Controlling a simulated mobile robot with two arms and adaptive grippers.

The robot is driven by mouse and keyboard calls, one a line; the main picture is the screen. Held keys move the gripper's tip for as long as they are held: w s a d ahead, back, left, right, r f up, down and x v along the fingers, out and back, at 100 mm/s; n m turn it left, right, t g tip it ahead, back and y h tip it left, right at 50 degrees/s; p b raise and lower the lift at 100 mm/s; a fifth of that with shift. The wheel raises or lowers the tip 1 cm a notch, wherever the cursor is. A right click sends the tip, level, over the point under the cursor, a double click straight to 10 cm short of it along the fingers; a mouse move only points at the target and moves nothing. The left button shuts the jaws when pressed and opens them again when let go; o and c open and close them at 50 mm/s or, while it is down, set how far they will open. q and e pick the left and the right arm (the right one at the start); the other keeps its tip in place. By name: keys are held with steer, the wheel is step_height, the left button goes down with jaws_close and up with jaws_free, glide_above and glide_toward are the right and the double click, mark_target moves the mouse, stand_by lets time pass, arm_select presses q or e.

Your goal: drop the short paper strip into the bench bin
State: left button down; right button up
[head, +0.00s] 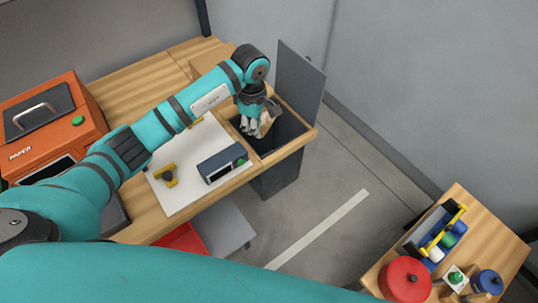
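The bench bin (281,177) is a dark grey box set at the right end of the wooden bench, with its grey lid (301,84) standing open. My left gripper (259,129) points down over the bin's mouth. Its pale fingertips are small and partly hidden by its own body, so I cannot tell whether they are open or shut. A small tan patch shows beside the fingers; I cannot tell if it is the short paper strip. No paper strip shows clearly elsewhere. My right gripper is not in view.
An orange machine marked PAPER (50,125) stands at the bench's left. A white mat (190,200) carries a dark blue-grey device (222,163) and a yellow-handled piece (166,175). A wooden table (485,230) at lower right holds a red round container (405,280).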

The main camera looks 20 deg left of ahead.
arm_select(q)
steer(key=c, duration=1.4)
jaws_free()
step_height(320, 180, up, 12)
